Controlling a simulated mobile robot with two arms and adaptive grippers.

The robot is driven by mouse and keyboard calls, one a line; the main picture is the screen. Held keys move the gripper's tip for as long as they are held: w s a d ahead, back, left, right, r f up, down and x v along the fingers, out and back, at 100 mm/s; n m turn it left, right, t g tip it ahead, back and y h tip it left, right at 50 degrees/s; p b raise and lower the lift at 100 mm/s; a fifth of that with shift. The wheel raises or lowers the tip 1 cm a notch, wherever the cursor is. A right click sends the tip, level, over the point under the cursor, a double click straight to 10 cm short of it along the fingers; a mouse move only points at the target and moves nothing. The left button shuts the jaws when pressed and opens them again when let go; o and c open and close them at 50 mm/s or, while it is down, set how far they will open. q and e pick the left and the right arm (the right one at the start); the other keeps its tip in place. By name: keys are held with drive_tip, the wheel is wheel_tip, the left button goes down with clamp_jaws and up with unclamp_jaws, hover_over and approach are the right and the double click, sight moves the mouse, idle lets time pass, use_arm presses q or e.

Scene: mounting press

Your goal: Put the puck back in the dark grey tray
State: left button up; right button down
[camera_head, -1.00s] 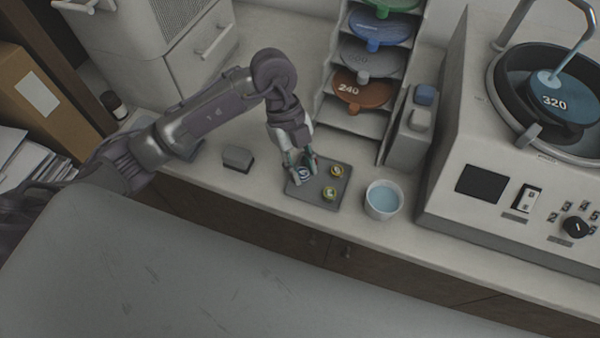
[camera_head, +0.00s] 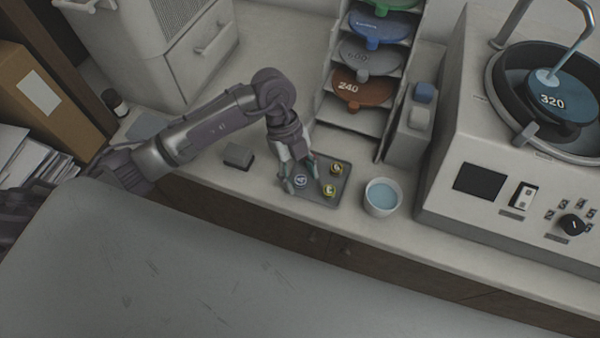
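The dark grey tray (camera_head: 322,200) lies on the counter in front of the disc rack. A puck with a blue and white face (camera_head: 300,181) sits in the left part of the tray. My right gripper is not in view.
A white cup of blue liquid (camera_head: 382,197) stands close to the right of the tray. A small grey block (camera_head: 238,156) lies to the left. The disc rack (camera_head: 357,122) stands behind, and the grinding machine (camera_head: 480,184) at right.

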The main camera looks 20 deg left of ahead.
use_arm(q)
drive_tip(key=b+v, duration=0.2)
drive_tip(key=v, duration=1)
idle(0.4)
